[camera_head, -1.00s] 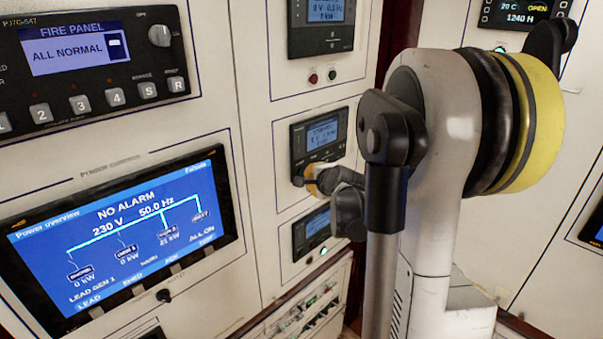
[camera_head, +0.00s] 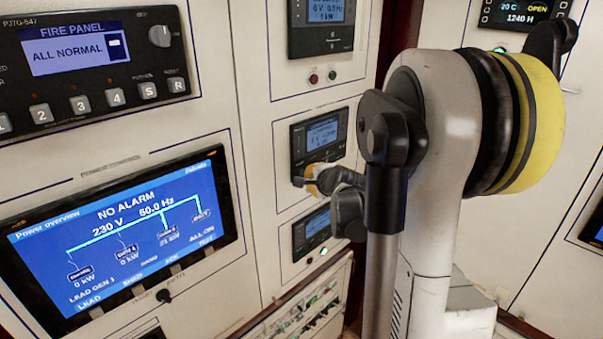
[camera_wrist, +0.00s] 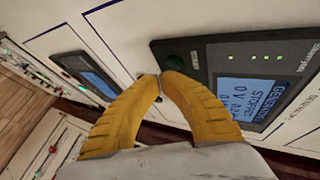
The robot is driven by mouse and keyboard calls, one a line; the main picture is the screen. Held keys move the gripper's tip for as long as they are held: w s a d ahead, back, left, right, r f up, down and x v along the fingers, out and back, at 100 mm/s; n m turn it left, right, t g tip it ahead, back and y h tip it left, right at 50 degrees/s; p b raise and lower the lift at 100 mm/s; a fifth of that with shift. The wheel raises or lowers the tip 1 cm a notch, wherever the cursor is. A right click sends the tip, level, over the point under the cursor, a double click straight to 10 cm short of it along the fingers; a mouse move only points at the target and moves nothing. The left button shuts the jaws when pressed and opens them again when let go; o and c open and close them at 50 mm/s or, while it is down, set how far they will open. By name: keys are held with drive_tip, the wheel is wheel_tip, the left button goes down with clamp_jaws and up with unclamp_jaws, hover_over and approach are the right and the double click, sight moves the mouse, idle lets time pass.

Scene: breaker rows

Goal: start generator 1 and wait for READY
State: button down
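A dark generator panel with a lit blue screen (camera_head: 323,134) is on the wall in the head view. In the wrist view the panel (camera_wrist: 200,52) is turned, and its screen (camera_wrist: 247,100) reads GENERATOR, STOPPED, 0 V; any number is unreadable.
A similar panel (camera_head: 320,45) is above, with a red and a green button below it. A smaller screen panel (camera_head: 310,230) is below. The power overview screen (camera_head: 120,240) shows NO ALARM and LEAD GEN 1. The fire panel (camera_head: 90,65) reads ALL NORMAL. A breaker board (camera_head: 305,310) is low down.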

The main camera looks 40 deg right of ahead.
drive_tip(key=shift+w, duration=0.45)
drive_tip(key=shift+w+b, duration=0.4)
idle(0.7)
drive_tip(key=shift+s, duration=0.9)
drive_tip(key=s, duration=0.5)
drive_tip(key=shift+d+b, duration=0.2)
drive_tip(key=shift+b, duration=0.1)
idle(0.7)
